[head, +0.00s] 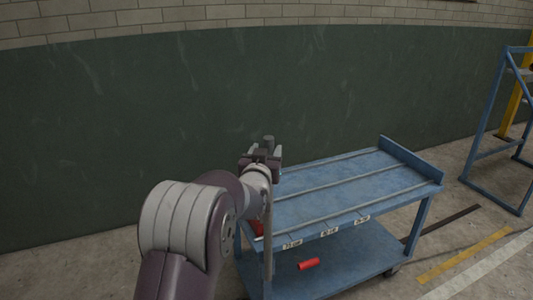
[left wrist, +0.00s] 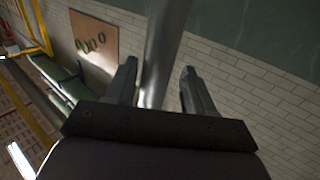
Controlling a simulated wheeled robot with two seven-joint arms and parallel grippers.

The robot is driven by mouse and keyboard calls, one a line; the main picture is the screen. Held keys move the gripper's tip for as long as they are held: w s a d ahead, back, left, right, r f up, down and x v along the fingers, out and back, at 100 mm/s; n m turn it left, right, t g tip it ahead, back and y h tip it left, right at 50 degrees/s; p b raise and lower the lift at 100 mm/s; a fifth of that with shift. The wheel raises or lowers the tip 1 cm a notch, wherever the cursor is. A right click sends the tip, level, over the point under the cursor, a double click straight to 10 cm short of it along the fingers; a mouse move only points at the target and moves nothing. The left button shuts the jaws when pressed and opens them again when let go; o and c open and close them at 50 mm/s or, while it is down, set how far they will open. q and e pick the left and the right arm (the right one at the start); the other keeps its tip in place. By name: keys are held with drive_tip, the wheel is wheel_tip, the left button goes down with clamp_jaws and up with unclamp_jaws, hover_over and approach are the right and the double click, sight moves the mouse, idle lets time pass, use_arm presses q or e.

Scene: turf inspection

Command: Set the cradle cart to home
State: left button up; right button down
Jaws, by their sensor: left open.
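The cradle cart (head: 335,190) is a blue two-shelf cart in the middle right of the head view. Its top has grey lengthwise rails, a raised right end and small white labels on the front edge. My left gripper (head: 264,152) is at the cart's left end, about level with or above its top. In the left wrist view, the open left gripper (left wrist: 158,78) has a grey round bar (left wrist: 160,55) running between its fingers; I cannot tell if they touch. A grey upright post (head: 267,245) shows below the gripper. My right gripper is out of view.
A red cylinder (head: 308,264) lies on the cart's lower shelf (head: 350,250). A dark green wall (head: 130,110) stands behind. A blue frame (head: 485,152) with a yellow post is at right. Yellow (head: 465,255) and white floor lines lie on open floor right of the cart.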

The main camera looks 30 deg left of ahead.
use_arm(q)
drive_tip(key=v, duration=1.2)
drive_tip(key=shift+s, duration=0.35)
drive_tip(key=shift+d, duration=0.15)
